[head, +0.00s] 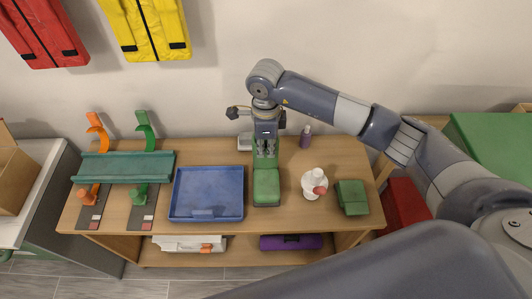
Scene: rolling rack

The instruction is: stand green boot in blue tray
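The green boot (266,188) is on the wooden table, just right of the blue tray, with its broad part towards me and its narrower part at the back. My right gripper (266,152) points down at the boot's back part, with its fingers close to the green surface. I cannot tell whether the fingers grip it or stand open around it. The blue tray (208,217) lies flat on the table and looks empty, with a small blue tab at its front. My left gripper is not in view.
A white bottle with a red tip (313,184) and another green object (352,196) stand right of the boot. A teal rack (124,167) with orange and green supports fills the table's left. A shelf below holds a purple case (290,242).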

